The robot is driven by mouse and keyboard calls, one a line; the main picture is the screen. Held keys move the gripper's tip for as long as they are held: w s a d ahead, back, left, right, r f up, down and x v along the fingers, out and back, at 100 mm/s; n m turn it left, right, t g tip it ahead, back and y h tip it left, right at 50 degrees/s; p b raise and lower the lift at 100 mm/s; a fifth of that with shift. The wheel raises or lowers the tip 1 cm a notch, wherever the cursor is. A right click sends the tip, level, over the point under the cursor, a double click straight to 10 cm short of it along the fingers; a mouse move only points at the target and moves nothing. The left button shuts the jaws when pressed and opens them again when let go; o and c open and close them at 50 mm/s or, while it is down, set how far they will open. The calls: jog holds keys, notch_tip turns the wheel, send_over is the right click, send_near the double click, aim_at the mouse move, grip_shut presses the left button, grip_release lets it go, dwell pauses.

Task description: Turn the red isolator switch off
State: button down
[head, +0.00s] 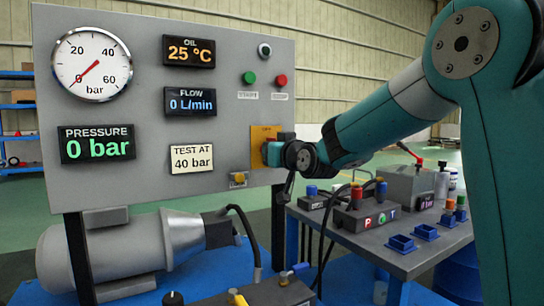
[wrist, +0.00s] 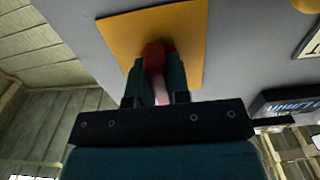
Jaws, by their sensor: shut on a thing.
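The red isolator switch (wrist: 154,56) sits on a yellow plate (wrist: 190,30) in the wrist view. Its red handle is between the two fingers of my gripper (wrist: 157,78), which is shut on it. In the head view the yellow plate (head: 257,137) is at the lower right of the grey panel, and my gripper (head: 272,152) reaches it from the right. The gripper covers most of the switch there, so the handle's angle cannot be told from that view.
The grey panel (head: 215,100) carries a pressure gauge (head: 91,64), a display reading 0 bar (head: 97,144), and green (head: 249,78) and red (head: 281,80) buttons. A blue-grey bench (head: 400,262) with valve blocks stands below my arm. A motor (head: 110,250) lies under the panel.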

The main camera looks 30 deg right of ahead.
jog(key=shift+f, duration=0.1)
dwell(0.3)
jog(key=c, duration=1.1)
grip_release()
jog(key=shift+s, duration=0.1)
jog(key=s, duration=1.7)
jog(key=shift+s+p, duration=0.15)
jog(key=shift+p, duration=0.25)
